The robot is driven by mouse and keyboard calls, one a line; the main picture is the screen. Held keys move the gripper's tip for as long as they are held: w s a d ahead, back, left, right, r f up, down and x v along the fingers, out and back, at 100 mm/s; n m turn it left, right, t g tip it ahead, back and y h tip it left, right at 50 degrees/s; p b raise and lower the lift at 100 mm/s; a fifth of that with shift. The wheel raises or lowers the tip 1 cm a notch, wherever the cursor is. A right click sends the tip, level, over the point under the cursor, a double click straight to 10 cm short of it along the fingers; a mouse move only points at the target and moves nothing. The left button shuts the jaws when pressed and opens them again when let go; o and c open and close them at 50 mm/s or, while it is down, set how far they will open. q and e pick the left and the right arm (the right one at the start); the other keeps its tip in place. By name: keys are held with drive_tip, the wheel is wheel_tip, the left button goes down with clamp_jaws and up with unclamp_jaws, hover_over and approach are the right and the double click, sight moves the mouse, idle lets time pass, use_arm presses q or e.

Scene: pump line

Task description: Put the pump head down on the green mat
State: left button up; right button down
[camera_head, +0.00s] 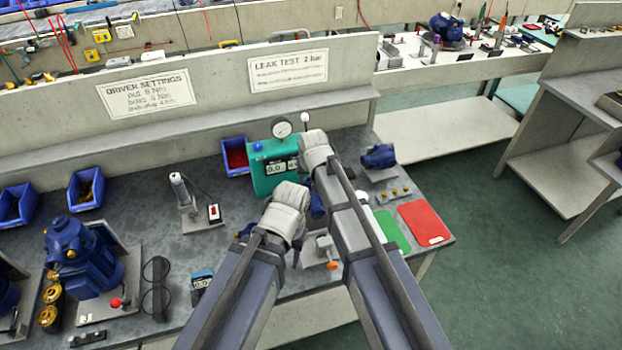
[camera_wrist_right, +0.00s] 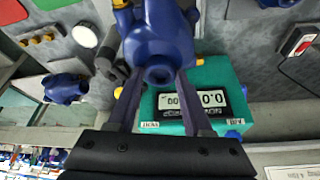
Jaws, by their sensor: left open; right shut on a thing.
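The blue pump head (camera_wrist_right: 158,42) is between the fingers of my right gripper (camera_wrist_right: 156,85), shut on it, in the right wrist view. In the head view my right gripper (camera_head: 316,152) is the upper one, in front of the green tester, and a bit of blue shows below it. The green mat (camera_head: 393,232) lies right of my right arm, partly hidden by it; the pump head is apart from it, to its left. My left gripper (camera_head: 287,208) is open, left of and below the right one; its fingertips are mostly hidden.
The green leak tester (camera_head: 268,178) with a gauge stands behind the grippers. A red mat (camera_head: 424,223) lies right of the green one. Brass fittings (camera_head: 394,192) sit behind the mats. Another blue pump part (camera_head: 378,157) stands at the back right.

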use_arm(q)
drive_tip(key=shift+r+p, duration=0.45)
drive_tip(key=shift+r, duration=0.5)
use_arm(e)
drive_tip(key=shift+r, duration=0.9)
use_arm(q)
drive_tip(key=shift+r+p, duration=2.95)
use_arm(e)
drive_tip(key=shift+r, duration=3)
use_arm(q)
drive_tip(key=shift+f, duration=0.1)
use_arm(e)
drive_tip(key=shift+f, duration=0.15)
